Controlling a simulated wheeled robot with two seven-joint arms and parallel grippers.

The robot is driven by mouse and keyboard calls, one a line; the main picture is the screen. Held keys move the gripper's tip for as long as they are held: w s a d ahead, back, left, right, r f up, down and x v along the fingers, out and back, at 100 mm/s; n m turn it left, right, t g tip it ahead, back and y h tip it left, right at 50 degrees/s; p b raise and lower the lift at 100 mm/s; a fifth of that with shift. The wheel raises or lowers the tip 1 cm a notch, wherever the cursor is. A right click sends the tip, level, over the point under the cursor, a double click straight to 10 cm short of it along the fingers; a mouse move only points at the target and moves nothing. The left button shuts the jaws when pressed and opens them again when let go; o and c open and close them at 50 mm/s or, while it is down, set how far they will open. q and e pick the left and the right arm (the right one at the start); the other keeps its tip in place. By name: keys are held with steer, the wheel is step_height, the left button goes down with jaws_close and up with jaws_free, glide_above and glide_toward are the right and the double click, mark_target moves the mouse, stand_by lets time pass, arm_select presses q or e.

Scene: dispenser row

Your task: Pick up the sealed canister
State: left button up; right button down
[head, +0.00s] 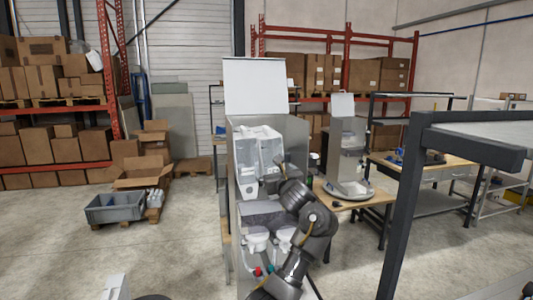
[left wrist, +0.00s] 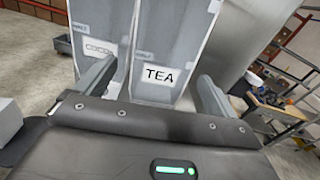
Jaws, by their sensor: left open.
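Two white canisters stand side by side in the open dispenser (head: 233,205): a left one (head: 246,152) and a right one (head: 270,146). In the left wrist view the right canister (left wrist: 172,40) has a TEA label. Which one is sealed I cannot tell. My left gripper (head: 270,183) is at the front of the right canister. In the left wrist view its open fingers (left wrist: 155,75) appear on either side of the TEA canister, with nothing gripped. My right gripper is not in view.
The dispenser's raised lid (head: 255,87) stands above the canisters, and white spouts (head: 257,241) sit below. A second dispenser (head: 347,150) stands on a wooden table to the right. A dark-framed table (head: 400,210) is at near right. A grey crate (head: 115,208) lies left; the floor between is clear.

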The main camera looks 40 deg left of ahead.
arm_select(q)
steer(key=shift+w+a+f, duration=0.1)
steer(key=shift+w+a, duration=0.1)
steer(key=shift+a, duration=0.15)
steer(key=shift+d, duration=0.25)
steer(key=shift+c, duration=1.3)
steer(key=shift+a, duration=0.15)
steer(key=c, duration=1.1)
steer(key=shift+c, duration=0.2)
steer(key=shift+r, duration=0.2)
